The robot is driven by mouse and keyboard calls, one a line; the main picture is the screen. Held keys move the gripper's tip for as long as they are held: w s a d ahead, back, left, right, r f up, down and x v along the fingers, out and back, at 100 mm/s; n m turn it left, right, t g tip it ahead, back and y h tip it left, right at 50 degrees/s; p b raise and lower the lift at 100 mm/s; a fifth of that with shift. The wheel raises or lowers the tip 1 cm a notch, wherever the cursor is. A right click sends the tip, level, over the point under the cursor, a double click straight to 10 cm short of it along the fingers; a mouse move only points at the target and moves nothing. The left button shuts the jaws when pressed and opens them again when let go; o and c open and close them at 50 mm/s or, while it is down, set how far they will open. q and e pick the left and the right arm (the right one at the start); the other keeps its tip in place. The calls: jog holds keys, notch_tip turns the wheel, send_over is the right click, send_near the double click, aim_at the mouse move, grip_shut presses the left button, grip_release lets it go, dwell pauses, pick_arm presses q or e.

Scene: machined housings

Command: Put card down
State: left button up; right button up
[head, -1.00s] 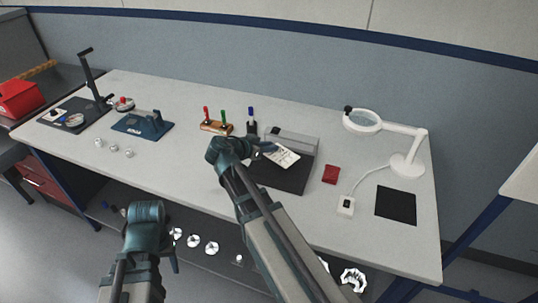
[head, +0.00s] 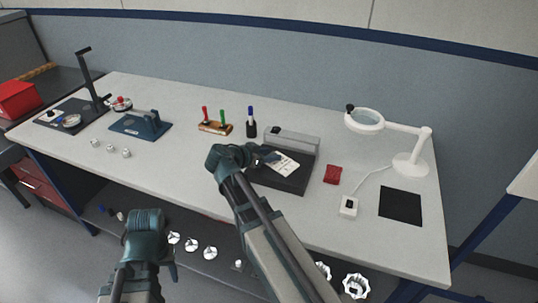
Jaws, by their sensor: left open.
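A white card (head: 284,164) with dark print shows at the dark base of a grey-backed device (head: 276,181), right of the middle of the bench. It looks flat on or just above that base; I cannot tell if it touches. My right gripper (head: 266,156) is at the card's left end, its tips small and partly hidden by its own wrist, so I cannot see whether they still hold the card. My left gripper (head: 172,258) is low in front of the bench's front edge, away from the card, open and empty.
A red pad (head: 332,174), white switch box (head: 348,206), magnifier lamp (head: 410,163) and black mat (head: 400,206) lie to the right.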

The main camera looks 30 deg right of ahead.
jog(key=shift+r+p, duration=0.3)
jog(key=shift+r, duration=0.05)
jog(key=p+v, duration=0.5)
jog(key=v, duration=0.7)
jog(key=shift+f, duration=0.2)
